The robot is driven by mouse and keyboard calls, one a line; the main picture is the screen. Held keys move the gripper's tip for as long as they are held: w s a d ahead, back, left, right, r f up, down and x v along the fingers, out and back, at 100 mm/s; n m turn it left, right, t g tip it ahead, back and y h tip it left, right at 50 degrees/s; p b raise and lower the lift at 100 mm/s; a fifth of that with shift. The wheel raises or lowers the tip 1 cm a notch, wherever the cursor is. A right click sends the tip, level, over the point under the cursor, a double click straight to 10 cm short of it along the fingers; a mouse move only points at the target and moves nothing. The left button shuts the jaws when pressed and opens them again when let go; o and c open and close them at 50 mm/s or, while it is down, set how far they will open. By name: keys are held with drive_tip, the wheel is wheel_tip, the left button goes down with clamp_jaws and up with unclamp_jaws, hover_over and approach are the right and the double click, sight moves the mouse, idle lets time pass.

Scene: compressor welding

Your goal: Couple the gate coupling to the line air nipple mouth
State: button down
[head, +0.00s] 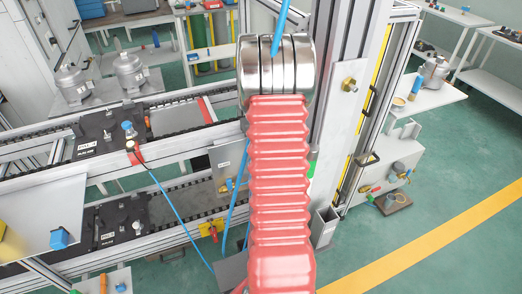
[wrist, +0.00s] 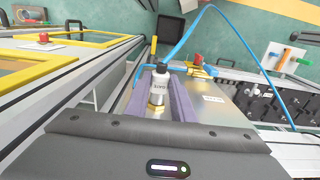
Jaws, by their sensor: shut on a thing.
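My gripper (wrist: 158,88) is shut on the gate coupling (wrist: 158,84), a pale grey cylinder with lettering, a dark far end and a brass hex part near the palm. One purple-grey finger pad lies on each side of it. A blue hose (wrist: 188,36) rises near its far end. In the head view the gripper and coupling are hidden behind my red arm. A small brass fitting (head: 229,184) shows on the labelled plate left of the arm; another brass fitting (head: 349,84) sits on the white column plate. I cannot tell which is the line air nipple mouth.
The labelled metal plate (wrist: 222,100) lies right of the coupling in the wrist view, with a red and brass valve (wrist: 198,66) by its far edge. Conveyor rails with black pallets (head: 110,130) fill the left. Blue hoses (head: 172,205) hang near my arm.

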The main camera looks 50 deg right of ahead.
idle(0.4)
drive_tip(key=c, duration=1.4)
unclamp_jaws()
drive_tip(key=shift+c, duration=0.2)
drive_tip(key=shift+r, duration=0.1)
wheel_tip(320, 180, up, 14)
drive_tip(key=shift+f, duration=0.25)
drive_tip(key=shift+d, duration=0.1)
